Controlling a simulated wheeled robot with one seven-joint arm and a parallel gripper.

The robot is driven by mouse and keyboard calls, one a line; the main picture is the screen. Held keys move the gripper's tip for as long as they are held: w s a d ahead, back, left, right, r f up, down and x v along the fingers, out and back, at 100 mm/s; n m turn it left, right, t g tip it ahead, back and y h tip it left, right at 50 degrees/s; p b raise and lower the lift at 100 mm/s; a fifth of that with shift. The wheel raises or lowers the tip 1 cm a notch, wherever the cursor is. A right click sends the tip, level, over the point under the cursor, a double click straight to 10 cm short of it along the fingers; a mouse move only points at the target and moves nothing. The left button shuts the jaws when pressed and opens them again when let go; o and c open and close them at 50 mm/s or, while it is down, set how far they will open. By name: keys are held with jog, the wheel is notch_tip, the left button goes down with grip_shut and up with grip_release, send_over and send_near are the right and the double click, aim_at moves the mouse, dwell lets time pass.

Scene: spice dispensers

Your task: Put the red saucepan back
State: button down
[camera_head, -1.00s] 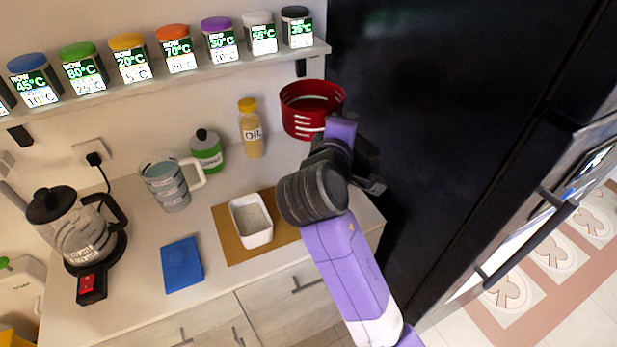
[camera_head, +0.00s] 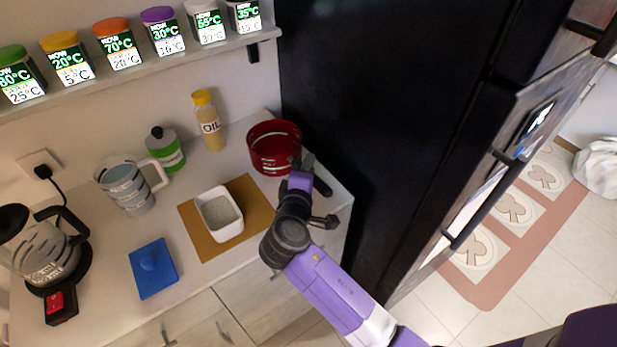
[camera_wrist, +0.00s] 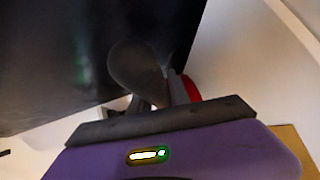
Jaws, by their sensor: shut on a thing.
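The red saucepan (camera_head: 274,148) is at the right back corner of the counter, beside the dark fridge. It looks upright and at or just above the counter; I cannot tell whether it touches. My gripper (camera_head: 304,168) is at the saucepan's near right side, shut on its dark handle (camera_head: 322,186), whose end points towards the lower right. In the wrist view the rounded dark handle (camera_wrist: 138,70) rises from between the fingers, and a strip of the red saucepan (camera_wrist: 190,88) shows behind them. The rest of the pan is hidden there.
The tall dark fridge (camera_head: 400,110) stands close on the right. A white dish (camera_head: 219,214) sits on a brown board (camera_head: 190,220). The oil bottle (camera_head: 208,122) and green bottle (camera_head: 166,150) stand left of the pan. A shelf of spice jars (camera_head: 140,62) runs above.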

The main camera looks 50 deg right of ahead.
jog(key=shift+f, duration=1.9)
jog(key=shift+f, duration=0.2)
jog(key=c, duration=1.2)
grip_release()
jog(key=shift+c, duration=0.2)
jog(key=shift+r, duration=0.25)
jog(key=shift+s+a, duration=0.2)
jog(key=shift+a, duration=0.15)
jog(key=b+v, duration=0.1)
jog(key=v, duration=1)
jog(key=shift+b, duration=0.35)
